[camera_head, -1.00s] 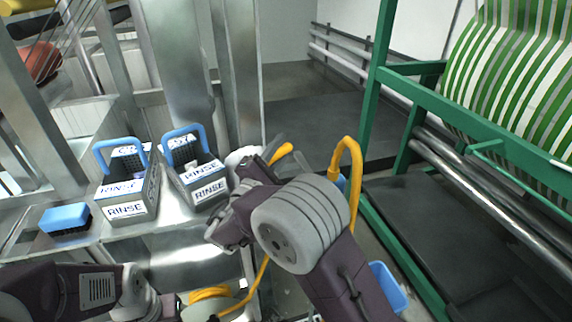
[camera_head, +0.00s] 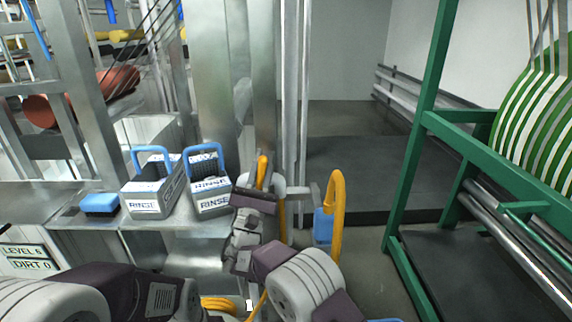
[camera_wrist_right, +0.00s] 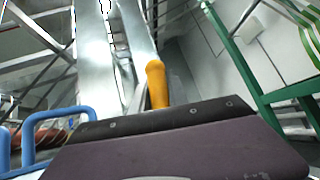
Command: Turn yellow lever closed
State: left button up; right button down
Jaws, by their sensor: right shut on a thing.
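The yellow lever (camera_head: 262,168) stands nearly upright beside the metal post in the head view. Its rounded yellow end also shows in the right wrist view (camera_wrist_right: 156,82), sticking up past the dark gripper body. My right gripper (camera_head: 258,190) is at the lever, shut on it, with its dark housing hiding the lever's lower part. The fingertips are not clearly seen. My left arm (camera_head: 130,293) comes in at the lower left; its gripper is not in view.
Two grey RINSE boxes with blue handles (camera_head: 152,190) (camera_head: 208,185) and a blue sponge brush (camera_head: 99,204) sit on the metal ledge left of the lever. A yellow hose (camera_head: 337,215) hangs to the right. A green frame (camera_head: 420,130) stands further right, with dark floor between.

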pick_arm(q)
jog(key=shift+d+f, duration=0.15)
jog(key=shift+d, duration=0.2)
pick_arm(e)
jog(key=shift+a+n+t+y, duration=0.3)
jog(key=shift+n+y, duration=0.6)
jog(key=shift+n, duration=0.1)
jog(key=shift+a+n+t+y, duration=0.3)
jog(key=shift+n+y, duration=0.6)
jog(key=shift+n, duration=0.1)
jog(key=c, duration=1.3)
grip_release()
pick_arm(q)
jog(key=shift+f+b, duration=0.65)
jog(key=shift+b, duration=0.1)
pick_arm(e)
jog(key=v, duration=0.9)
jog(key=shift+f, duration=0.1)
